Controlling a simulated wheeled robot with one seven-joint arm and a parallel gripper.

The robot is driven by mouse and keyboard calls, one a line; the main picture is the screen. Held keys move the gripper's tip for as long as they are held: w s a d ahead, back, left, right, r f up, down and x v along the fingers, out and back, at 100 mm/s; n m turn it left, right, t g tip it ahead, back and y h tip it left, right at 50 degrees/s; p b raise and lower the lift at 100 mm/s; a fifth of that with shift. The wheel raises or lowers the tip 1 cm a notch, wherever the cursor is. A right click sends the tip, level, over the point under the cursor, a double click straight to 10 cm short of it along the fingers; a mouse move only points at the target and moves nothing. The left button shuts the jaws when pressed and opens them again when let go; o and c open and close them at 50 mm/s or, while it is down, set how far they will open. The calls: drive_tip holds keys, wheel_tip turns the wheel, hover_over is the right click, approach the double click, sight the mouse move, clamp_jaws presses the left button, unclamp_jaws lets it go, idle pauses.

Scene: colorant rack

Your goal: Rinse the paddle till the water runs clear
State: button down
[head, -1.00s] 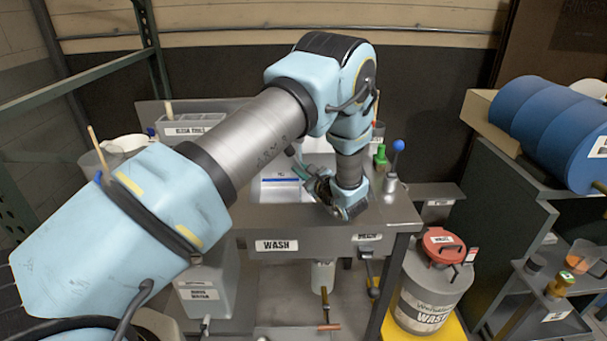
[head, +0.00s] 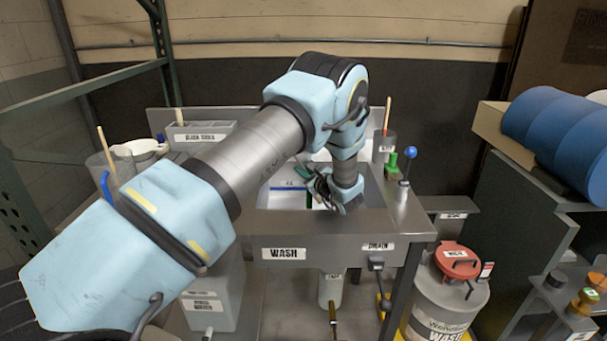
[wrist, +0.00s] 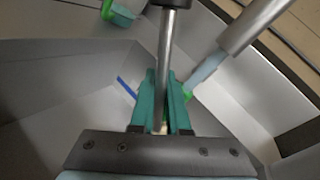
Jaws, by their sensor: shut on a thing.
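My gripper (wrist: 160,100) has teal fingers shut on a grey metal shaft, seemingly the paddle's (wrist: 166,55). The shaft runs from a dark cap at the top of the wrist view down between the fingers. A metal spout (wrist: 255,22) comes in from the upper right. A pale blue stream of water (wrist: 205,72) runs from it towards the right side of the fingers. I cannot tell whether it strikes the paddle or how clear it is. In the head view my gripper (head: 320,188) is inside the sink labelled WASH (head: 340,226), partly behind my arm.
A drain lever (head: 376,264) is on the sink's front right. A blue-knobbed lever (head: 410,153) and a green-topped item (head: 391,162) stand at its right edge. A lidded waste drum (head: 448,295) stands right of the sink. A tool holder (head: 200,135) is at the back left.

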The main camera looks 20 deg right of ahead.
drive_tip(key=shift+d, duration=0.15)
idle(0.4)
drive_tip(key=shift+s+d+b, duration=0.1)
drive_tip(key=shift+d+b, duration=0.35)
drive_tip(key=shift+b, duration=0.15)
drive_tip(key=shift+a, duration=0.55)
drive_tip(key=shift+d+b, duration=0.15)
drive_tip(key=shift+b, duration=0.2)
drive_tip(key=shift+d+b, duration=0.35)
drive_tip(key=shift+d, duration=0.1)
drive_tip(key=shift+a, duration=0.2)
